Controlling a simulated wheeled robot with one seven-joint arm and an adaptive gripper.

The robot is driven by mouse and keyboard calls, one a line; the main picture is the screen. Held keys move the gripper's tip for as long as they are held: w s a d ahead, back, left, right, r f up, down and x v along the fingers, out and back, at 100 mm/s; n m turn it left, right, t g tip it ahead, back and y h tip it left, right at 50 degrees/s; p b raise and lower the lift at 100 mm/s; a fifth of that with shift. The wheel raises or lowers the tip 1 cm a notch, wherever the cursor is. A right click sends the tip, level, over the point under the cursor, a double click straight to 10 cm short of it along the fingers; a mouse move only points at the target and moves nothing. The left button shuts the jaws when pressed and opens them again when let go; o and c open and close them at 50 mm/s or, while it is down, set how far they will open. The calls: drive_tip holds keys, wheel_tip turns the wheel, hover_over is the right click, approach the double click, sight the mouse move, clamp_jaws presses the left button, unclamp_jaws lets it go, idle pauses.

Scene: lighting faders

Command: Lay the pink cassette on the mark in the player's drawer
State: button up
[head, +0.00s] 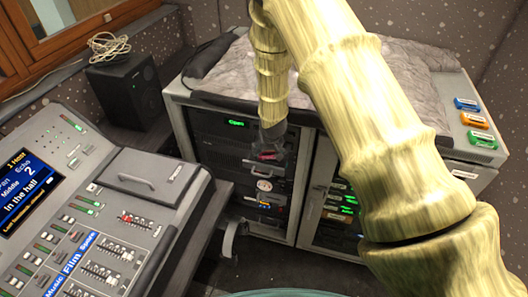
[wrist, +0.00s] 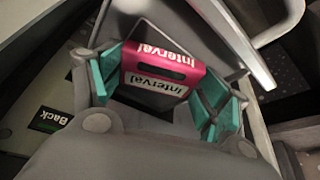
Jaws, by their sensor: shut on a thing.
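The pink cassette (wrist: 162,72) has a white label reading "Interval". In the wrist view it sits between the teal pads of my gripper (wrist: 160,92), which is shut on it. In the head view the cassette (head: 268,156) is a small pink patch below my gripper (head: 272,143), in front of the rack's upper units. A black player (head: 225,138) with a green "Open" display is at the top of the rack. I cannot clearly make out its drawer or the mark; my gripper and arm cover part of that area.
Blue (head: 467,104), orange (head: 474,120) and green (head: 482,139) cassettes lie on the cabinet top at right. The mixing desk (head: 100,215) fills the left front. A black speaker (head: 128,88) stands behind it. A metal handle (wrist: 245,40) is close to the cassette in the wrist view.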

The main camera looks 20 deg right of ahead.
drive_tip(key=shift+f, duration=0.1)
drive_tip(key=o, duration=1)
drive_tip(key=shift+d, duration=0.1)
drive_tip(key=shift+o, duration=0.2)
drive_tip(key=b+v, duration=0.2)
drive_tip(key=v, duration=1)
